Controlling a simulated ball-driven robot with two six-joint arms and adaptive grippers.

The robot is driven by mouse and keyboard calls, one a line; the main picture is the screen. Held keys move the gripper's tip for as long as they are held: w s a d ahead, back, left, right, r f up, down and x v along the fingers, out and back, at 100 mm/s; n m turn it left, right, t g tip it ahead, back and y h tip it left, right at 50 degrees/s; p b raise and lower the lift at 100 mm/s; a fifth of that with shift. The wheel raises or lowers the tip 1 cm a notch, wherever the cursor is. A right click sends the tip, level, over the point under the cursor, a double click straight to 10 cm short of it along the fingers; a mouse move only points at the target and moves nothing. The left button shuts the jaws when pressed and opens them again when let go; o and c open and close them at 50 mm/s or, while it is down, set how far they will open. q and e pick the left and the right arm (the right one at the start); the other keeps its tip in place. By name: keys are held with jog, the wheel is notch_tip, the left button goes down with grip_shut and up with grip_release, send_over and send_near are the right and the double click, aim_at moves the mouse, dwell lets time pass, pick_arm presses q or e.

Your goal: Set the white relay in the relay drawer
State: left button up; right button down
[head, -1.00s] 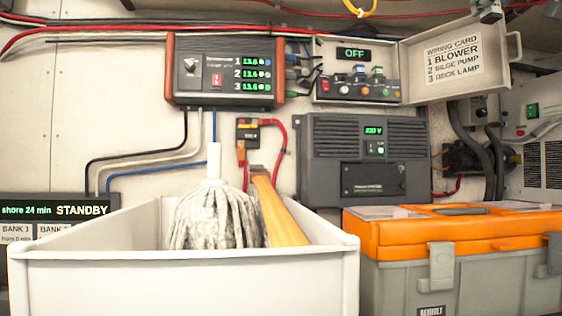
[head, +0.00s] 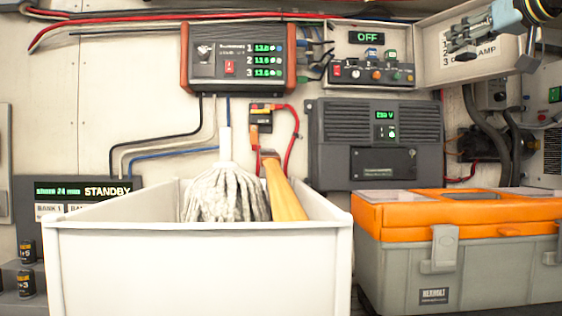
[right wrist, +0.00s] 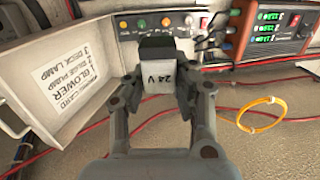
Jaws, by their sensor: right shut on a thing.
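My right gripper (head: 462,40) is at the upper right of the head view, in front of the open lid with the wiring card (head: 478,58). In the right wrist view my right gripper (right wrist: 158,90) is shut on the white relay (right wrist: 160,82), a pale block marked "24 V" with a dark end. The relay is held in front of the control box (right wrist: 165,25); this box, with its "OFF" display, also shows in the head view (head: 345,72). I cannot tell which part is the relay drawer. My left gripper is not in view.
A white bin (head: 200,265) with a mop (head: 225,195) and a wooden handle stands in front. An orange and grey toolbox (head: 440,265) is at the right. A yellow cable loop (right wrist: 262,115) and red cables lie near the gripper in the right wrist view.

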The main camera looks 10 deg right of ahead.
jog(key=a+f+n+g+y, duration=0.1)
jog(key=a+f+y, duration=0.1)
jog(key=a+f, duration=0.55)
jog(key=a+f+n+y, duration=0.2)
jog(key=a+f, duration=0.2)
jog(key=f, duration=0.7)
jog(key=a+f+n+g+y, duration=0.1)
jog(key=a+f+y, duration=0.1)
jog(key=a+f, duration=0.55)
jog(key=s+a+f+n+y, duration=0.1)
jog(key=s+a+f, duration=0.3)
jog(key=s+f, duration=0.25)
jog(key=s+a+f, duration=0.3)
jog(key=s+f, duration=0.3)
jog(key=s, duration=0.2)
notch_tip(320, 180, down, 9)
jog(key=b, duration=0.8)
jog(key=shift+a, duration=0.1)
